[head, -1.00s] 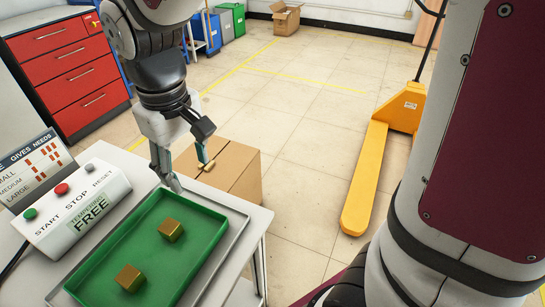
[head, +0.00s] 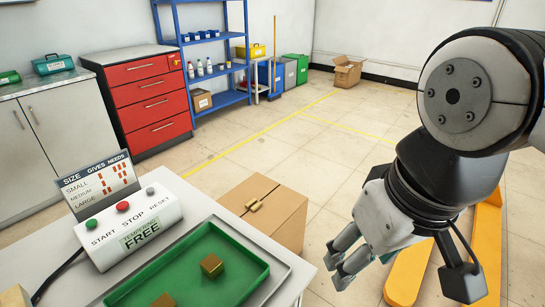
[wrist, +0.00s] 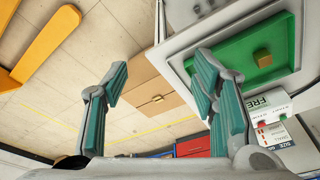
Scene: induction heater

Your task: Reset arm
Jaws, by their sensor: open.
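My gripper (head: 345,262) is at the right of the head view, its fingers spread and pointing down and left, with nothing between them. It hangs over the floor, right of the cardboard box and apart from the table. In the wrist view both teal-padded fingers (wrist: 162,78) stand wide apart. The green tray (head: 255,270) on the table holds a brass cube (head: 212,265) and a second brass cube (head: 163,300) cut by the lower picture edge. Only one cube shows in the wrist view (wrist: 263,58).
A control box (head: 135,228) with three buttons and a size sign (head: 97,184) stand left of the tray. A yellow pallet jack (head: 408,272) is at right. Floor beyond is open.

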